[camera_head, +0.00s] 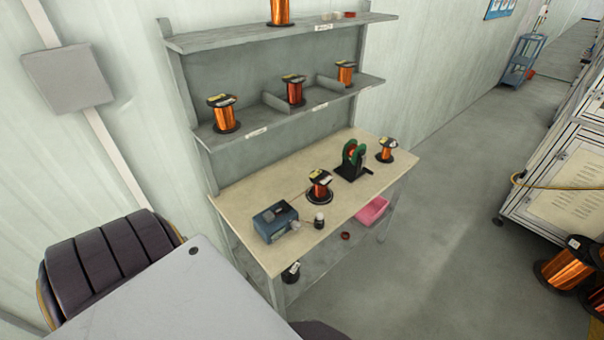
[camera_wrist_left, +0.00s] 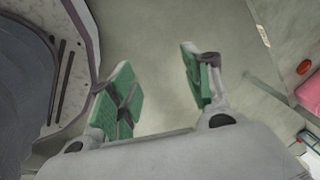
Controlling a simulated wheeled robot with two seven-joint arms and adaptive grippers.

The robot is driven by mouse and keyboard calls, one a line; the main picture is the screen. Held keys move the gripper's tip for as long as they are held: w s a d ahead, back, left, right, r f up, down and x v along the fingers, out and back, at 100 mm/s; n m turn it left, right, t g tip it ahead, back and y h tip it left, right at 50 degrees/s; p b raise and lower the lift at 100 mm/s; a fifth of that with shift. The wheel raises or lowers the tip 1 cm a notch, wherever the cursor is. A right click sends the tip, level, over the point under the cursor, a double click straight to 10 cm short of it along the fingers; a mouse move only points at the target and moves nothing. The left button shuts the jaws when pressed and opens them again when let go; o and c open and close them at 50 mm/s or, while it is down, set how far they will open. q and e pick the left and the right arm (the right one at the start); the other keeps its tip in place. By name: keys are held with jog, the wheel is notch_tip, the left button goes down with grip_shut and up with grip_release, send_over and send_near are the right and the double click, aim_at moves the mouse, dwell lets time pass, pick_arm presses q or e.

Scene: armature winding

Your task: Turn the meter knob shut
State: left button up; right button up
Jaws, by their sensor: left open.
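The meter (camera_head: 275,222), a small blue-grey box with a dark top panel, sits at the near left corner of the workbench (camera_head: 245,195). A small pale round part shows at its right side; I cannot tell whether it is the knob or how it is turned. My left gripper (camera_wrist_left: 155,80) shows only in the left wrist view. Its two green-padded fingers are apart, with nothing between them, above bare floor. The meter is not visible in that view. My right gripper is in neither view.
A pink bin (camera_head: 372,210) sits below.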

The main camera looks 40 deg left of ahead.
pick_arm(q)
jog(key=w+a+r+m+t+y+p, duration=0.1)
jog(key=w+r+m+y, duration=0.15)
jog(key=w+r, duration=0.55)
jog(key=w+a+r+m+t+y+p, duration=0.15)
jog(key=w+r+m, duration=0.3)
jog(key=r, duration=0.65)
jog(key=a+r+m+g+y, duration=0.1)
jog(key=r+y, duration=0.3)
jog(key=r, duration=0.7)
jog(key=a+r+m+g+y, duration=0.1)
jog(key=a+r+y, duration=0.3)
jog(key=r, duration=0.7)
jog(key=shift+a+g+p, duration=0.35)
jog(key=shift+g+p, duration=0.1)
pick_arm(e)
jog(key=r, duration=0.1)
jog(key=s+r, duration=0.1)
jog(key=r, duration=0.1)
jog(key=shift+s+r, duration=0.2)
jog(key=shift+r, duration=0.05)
pick_arm(q)
jog(key=shift+f, duration=0.1)
jog(key=shift+s, duration=0.1)
